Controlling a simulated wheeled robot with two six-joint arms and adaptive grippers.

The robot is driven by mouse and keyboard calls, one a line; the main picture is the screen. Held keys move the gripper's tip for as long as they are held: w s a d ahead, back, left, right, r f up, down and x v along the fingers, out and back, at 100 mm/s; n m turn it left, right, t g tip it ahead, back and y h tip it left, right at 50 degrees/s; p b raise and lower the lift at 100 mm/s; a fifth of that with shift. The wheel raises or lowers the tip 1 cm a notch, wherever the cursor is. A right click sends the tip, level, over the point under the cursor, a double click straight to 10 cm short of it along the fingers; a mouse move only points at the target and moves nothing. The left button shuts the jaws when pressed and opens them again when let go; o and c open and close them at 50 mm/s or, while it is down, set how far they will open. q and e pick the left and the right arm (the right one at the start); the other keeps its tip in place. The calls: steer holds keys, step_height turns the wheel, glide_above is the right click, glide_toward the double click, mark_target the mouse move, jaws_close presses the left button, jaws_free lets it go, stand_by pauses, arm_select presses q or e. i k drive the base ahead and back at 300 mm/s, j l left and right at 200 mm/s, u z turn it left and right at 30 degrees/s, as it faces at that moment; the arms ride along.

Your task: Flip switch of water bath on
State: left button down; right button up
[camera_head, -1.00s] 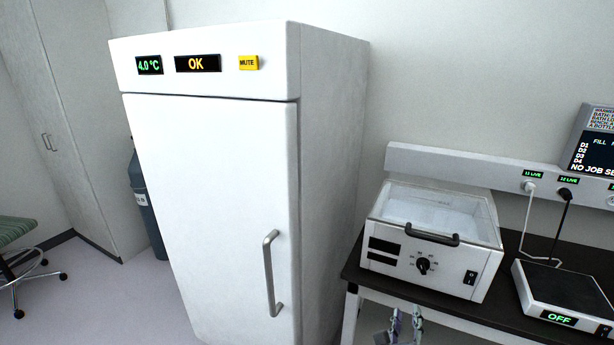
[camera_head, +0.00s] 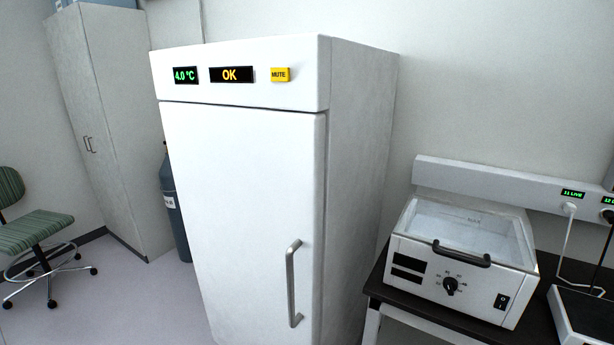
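The water bath (camera_head: 462,262) is a white box with a clear lid, a black lid handle and a black dial, standing on the dark bench at the right. Its switch (camera_head: 501,301) is a small black rocker at the lower right of the front panel. The dark display windows on the panel's left show no lit text. Which way the rocker is tipped is too small to tell. Neither of my grippers is in view.
A tall white fridge (camera_head: 245,190) stands left of the bench (camera_head: 395,297). A green chair (camera_head: 38,230), a cabinet (camera_head: 105,130) and a dark cylinder (camera_head: 175,205) are at the left.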

mark_target(501, 302)
steer(key=z, duration=1.35)
